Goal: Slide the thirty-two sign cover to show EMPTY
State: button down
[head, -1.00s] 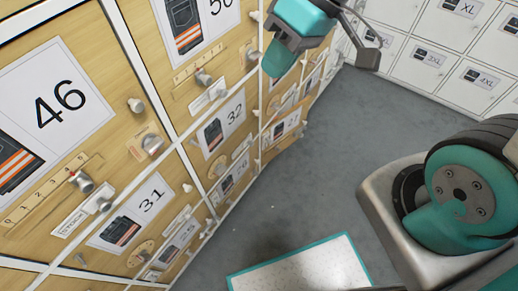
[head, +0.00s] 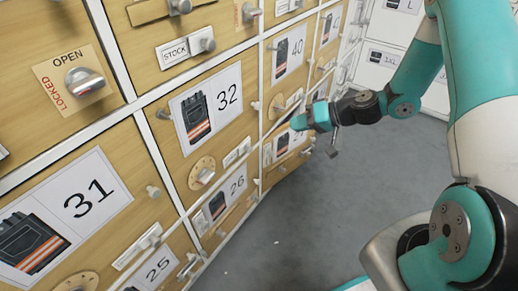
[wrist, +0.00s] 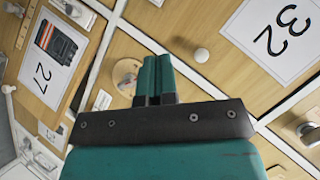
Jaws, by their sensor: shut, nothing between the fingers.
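The door labelled 32 (head: 179,133) is in the middle of the head view, with a picture of dark workwear on its label. Its small white sign (head: 237,153) sits low on the right, with a grey knob at its upper end. I cannot read its word. My gripper (head: 297,123) is right of this door, apart from the sign, near the neighbouring column. In the wrist view, my gripper (wrist: 155,77) is shut and empty. The 32 label (wrist: 274,40) shows there at the upper right, turned sideways. I cannot make out the 32 sign there.
Below 32 is door 26 with its label (head: 228,198); door 31 with its label (head: 65,215) is at left. A round dial (head: 202,173) and other protruding knobs stand close to the sign. The 27 label (wrist: 46,58) is at left in the wrist view. Grey floor (head: 330,215) is clear.

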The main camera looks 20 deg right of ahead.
jog(key=b, duration=0.5)
send_near(246, 146)
jog(key=x, duration=0.3)
jog(key=w+x, duration=0.1)
jog(key=x, duration=0.1)
jog(key=shift+d+f, duration=0.1)
jog(key=shift+d, duration=0.25)
jog(key=shift+s+a+f, duration=0.1)
jog(key=shift+a+f, duration=0.15)
jog(key=shift+a, duration=0.1)
jog(key=shift+s+a+p, duration=0.15)
jog(key=shift+s+a, duration=0.5)
jog(key=shift+a, duration=0.2)
jog(key=shift+s+a+p, duration=0.1)
jog(key=shift+s+a, duration=0.5)
jog(key=shift+a, duration=0.3)
jog(key=shift+s+a+p, duration=0.15)
jog(key=shift+s+a, duration=0.5)
jog(key=shift+a, duration=0.2)
jog(key=shift+r, duration=0.1)
